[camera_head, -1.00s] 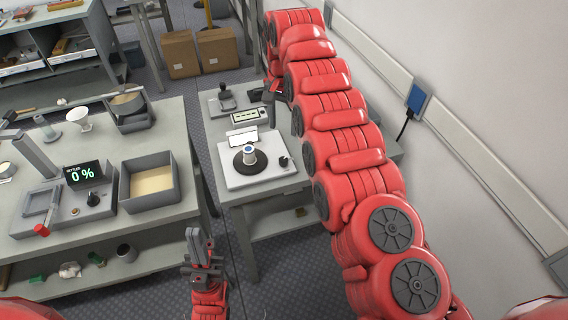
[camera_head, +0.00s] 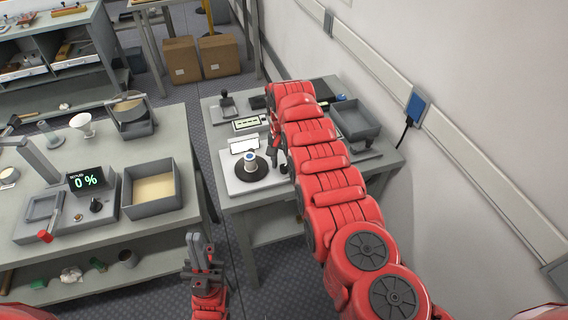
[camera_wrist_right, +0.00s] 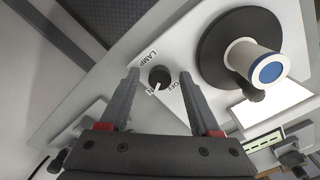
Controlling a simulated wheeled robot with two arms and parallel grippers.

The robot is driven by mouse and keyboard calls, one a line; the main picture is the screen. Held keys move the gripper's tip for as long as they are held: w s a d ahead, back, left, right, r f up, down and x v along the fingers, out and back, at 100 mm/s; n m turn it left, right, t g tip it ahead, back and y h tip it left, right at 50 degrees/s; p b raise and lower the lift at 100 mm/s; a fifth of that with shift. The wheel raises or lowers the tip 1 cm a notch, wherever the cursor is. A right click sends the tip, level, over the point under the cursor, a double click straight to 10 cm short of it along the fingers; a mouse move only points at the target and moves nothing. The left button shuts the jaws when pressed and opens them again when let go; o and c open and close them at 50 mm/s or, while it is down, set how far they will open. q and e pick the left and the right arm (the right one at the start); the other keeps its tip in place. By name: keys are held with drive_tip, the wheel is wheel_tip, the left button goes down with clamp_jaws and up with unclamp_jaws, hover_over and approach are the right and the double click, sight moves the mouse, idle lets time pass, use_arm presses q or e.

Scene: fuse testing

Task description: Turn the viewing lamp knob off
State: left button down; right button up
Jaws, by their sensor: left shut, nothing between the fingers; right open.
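The black lamp knob (camera_wrist_right: 159,78) sits on a white viewing base (camera_head: 237,184), between the open fingers of my right gripper (camera_wrist_right: 159,73) in the right wrist view. No clear contact shows. Its white mark points toward the partly hidden label that ends in N, away from the OFF label (camera_wrist_right: 174,88). In the head view my right gripper (camera_head: 277,145) is over the right side of the base, and the knob is mostly hidden. My left gripper (camera_head: 198,250) is shut and empty, low in front of the tables.
A black disc (camera_head: 239,171) with a white, blue-topped cylinder (camera_head: 250,160) stands on the base beside the knob. A grey tray (camera_head: 356,119) is at the back right of this table. The left table holds a sand-coloured bin (camera_head: 150,209) and a 0 % display (camera_head: 86,179).

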clamp_jaws()
drive_tip(key=shift+n, duration=1.3)
drive_tip(key=shift+f+n+b, duration=0.1)
drive_tip(key=shift+n+b, duration=0.3)
drive_tip(key=shift+n, duration=0.5)
drive_tip(key=n+b, duration=0.3)
drive_tip(key=n, duration=0.1)
drive_tip(key=shift+w, duration=0.1)
drive_tip(key=shift+n+b, duration=1.05)
drive_tip(key=shift+n, duration=0.65)
